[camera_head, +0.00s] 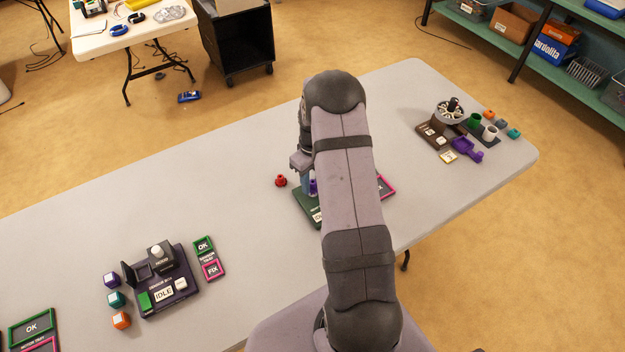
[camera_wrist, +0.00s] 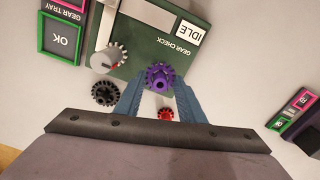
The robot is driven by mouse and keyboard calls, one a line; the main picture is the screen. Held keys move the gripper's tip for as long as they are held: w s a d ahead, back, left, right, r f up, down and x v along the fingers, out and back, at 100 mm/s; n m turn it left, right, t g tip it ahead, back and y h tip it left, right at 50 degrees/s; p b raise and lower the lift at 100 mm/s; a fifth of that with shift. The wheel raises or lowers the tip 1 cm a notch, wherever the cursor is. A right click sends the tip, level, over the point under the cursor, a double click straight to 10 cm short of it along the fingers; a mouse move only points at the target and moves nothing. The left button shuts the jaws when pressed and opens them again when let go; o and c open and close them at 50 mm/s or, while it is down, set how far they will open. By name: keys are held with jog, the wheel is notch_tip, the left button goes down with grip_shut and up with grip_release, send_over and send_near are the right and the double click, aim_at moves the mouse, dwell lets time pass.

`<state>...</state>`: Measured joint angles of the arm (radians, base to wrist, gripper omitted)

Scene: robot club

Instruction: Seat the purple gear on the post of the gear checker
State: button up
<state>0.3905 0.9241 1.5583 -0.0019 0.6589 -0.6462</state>
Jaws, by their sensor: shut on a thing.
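The purple gear (camera_wrist: 160,77) is between the blue fingertips of my gripper (camera_wrist: 158,84) in the wrist view, and the fingers are shut on it. A sliver of the purple gear (camera_head: 313,187) also shows beside my arm in the head view. The green gear checker (camera_wrist: 145,38) lies under and beyond the gear, with a white "IDLE" label. The gear overlaps the checker's edge in the wrist view; I cannot tell its height. No bare post is visible. In the head view my arm hides most of the checker (camera_head: 303,204).
A red gear (camera_wrist: 166,114) lies beside the checker. A tray marked OK (camera_wrist: 62,40) is near. Another station (camera_head: 165,285) stands at the table's left.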

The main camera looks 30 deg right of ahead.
jog(key=shift+f+b, duration=0.95)
jog(key=shift+f, duration=0.3)
dwell(1.6)
jog(key=o, duration=1.5)
jog(key=shift+r, duration=0.1)
jog(key=shift+r+p, duration=2.85)
jog(key=shift+r, duration=1.1)
